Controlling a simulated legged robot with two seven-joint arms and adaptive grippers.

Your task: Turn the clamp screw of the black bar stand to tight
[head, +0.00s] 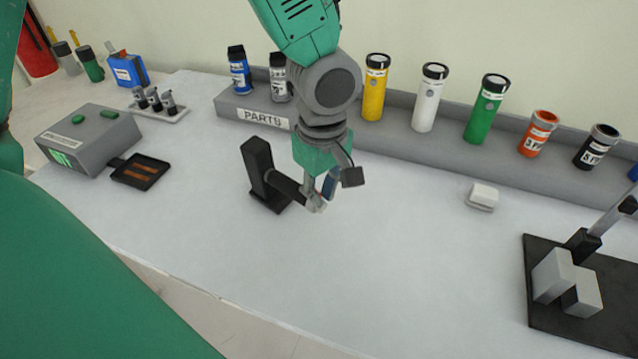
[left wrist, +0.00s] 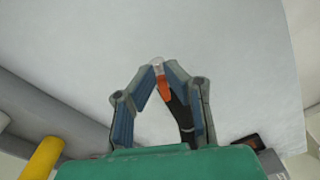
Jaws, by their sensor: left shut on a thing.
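A black stand with an upright post (head: 258,160) stands left of the middle of the table in the head view. A thick black bar (head: 287,187) juts from it to the right, slanting down. My left gripper (head: 316,202) is at the bar's outer end. In the left wrist view, its fingertips (left wrist: 158,68) close around the tip of a black bar (left wrist: 181,113) with an orange part (left wrist: 163,90) near its end. I cannot tell whether this orange part is the clamp screw, or how far it is turned. My right gripper is out of view.
A grey rack marked PARTS (head: 262,119) with upright cylinders runs behind. A grey box (head: 92,140) and a black tray (head: 141,171) are left. A white block (head: 482,196) and a black plate (head: 540,300) with a fixture are right. The front table is clear.

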